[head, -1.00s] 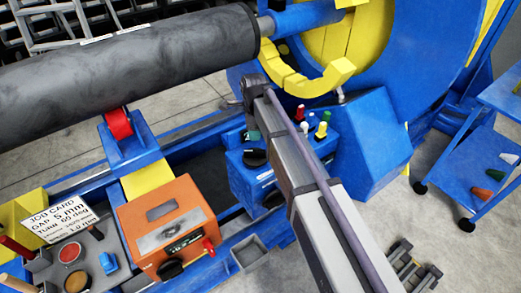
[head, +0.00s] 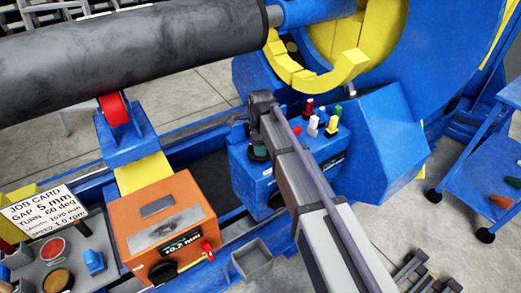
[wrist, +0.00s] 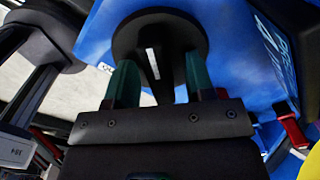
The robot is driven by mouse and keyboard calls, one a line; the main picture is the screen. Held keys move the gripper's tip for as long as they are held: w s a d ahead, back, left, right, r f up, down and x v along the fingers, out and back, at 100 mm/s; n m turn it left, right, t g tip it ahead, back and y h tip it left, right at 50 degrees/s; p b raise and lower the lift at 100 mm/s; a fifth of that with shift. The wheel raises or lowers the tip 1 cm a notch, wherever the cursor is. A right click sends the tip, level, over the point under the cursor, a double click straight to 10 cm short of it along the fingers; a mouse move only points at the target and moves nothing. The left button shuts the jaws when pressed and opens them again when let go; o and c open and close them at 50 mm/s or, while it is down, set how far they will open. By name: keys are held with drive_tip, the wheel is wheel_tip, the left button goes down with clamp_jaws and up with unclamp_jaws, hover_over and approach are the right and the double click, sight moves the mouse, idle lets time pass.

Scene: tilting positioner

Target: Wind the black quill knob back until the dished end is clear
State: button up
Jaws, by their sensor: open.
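The black quill knob (wrist: 160,38) is a round disc with a raised bar and a white mark, on a blue housing. My gripper (wrist: 158,70) is open in the wrist view, its green fingers on either side of the knob's bar. Whether they touch it I cannot tell. In the head view my gripper (head: 258,150) is at the left side of the blue control box (head: 258,185) and hides most of the knob. A long dark cylinder (head: 140,45) lies across the top, its right end against a blue shaft (head: 312,10). I cannot make out a dished face.
An orange readout box (head: 160,225) with a mm display stands left of my arm. A job card (head: 45,212) reads gap 5 mm, turn 60 deg. Coloured levers (head: 322,120) stand on the control box close to my arm. A grey bin (head: 252,258) is below.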

drive_tip(key=shift+c, duration=0.3)
clamp_jaws()
